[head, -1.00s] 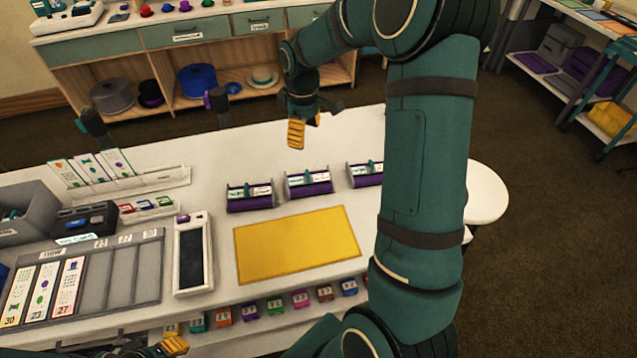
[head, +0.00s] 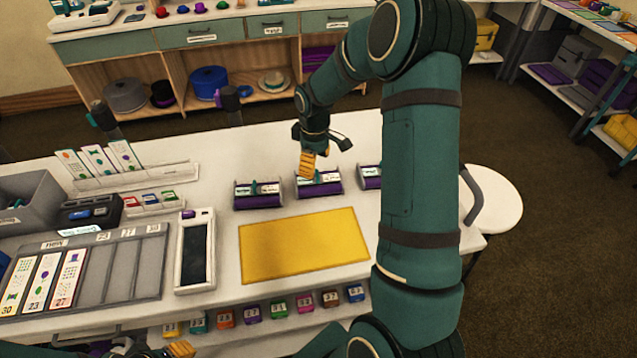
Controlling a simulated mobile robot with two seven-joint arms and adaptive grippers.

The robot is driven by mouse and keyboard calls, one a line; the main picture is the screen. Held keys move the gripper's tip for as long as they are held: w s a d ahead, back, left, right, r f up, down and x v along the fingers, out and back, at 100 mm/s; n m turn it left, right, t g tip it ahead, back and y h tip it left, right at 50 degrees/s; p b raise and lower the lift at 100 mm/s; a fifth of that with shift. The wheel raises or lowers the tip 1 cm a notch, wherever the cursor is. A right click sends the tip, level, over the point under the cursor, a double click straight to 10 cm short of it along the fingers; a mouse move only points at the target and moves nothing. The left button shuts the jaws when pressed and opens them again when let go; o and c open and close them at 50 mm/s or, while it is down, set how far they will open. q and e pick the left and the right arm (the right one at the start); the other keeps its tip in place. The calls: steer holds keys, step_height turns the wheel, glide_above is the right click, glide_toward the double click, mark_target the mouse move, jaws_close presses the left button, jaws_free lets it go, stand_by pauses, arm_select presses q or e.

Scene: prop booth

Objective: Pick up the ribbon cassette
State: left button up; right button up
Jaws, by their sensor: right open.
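Three purple, cradle-like units with white labels and teal tops, which look like ribbon cassettes, stand in a row on the white table: a left one (head: 257,202), a middle one (head: 325,189) and a right one (head: 369,183), partly hidden by my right arm. My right gripper (head: 307,164), with orange finger pads, is open and empty. It points down just over the back of the middle unit and covers part of it. Contact cannot be told. Only an orange fingertip of my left gripper (head: 180,349) shows at the bottom edge; its opening is not visible.
A yellow mat (head: 303,246) lies bare in front of the row. A white device with a dark screen (head: 194,252) and a grey card rack (head: 110,270) are to its left. Several coloured numbered blocks sit on a shelf below the front edge. A round white stool (head: 495,200) stands at right.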

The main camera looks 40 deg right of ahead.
mark_target(315, 178)
step_height(315, 178, down, 5)
steer(key=shift+w+r+b, duration=0.1)
steer(key=shift+r+b, duration=0.05)
steer(key=shift+b, duration=0.2)
steer(key=shift+r, duration=0.1)
jaws_close()
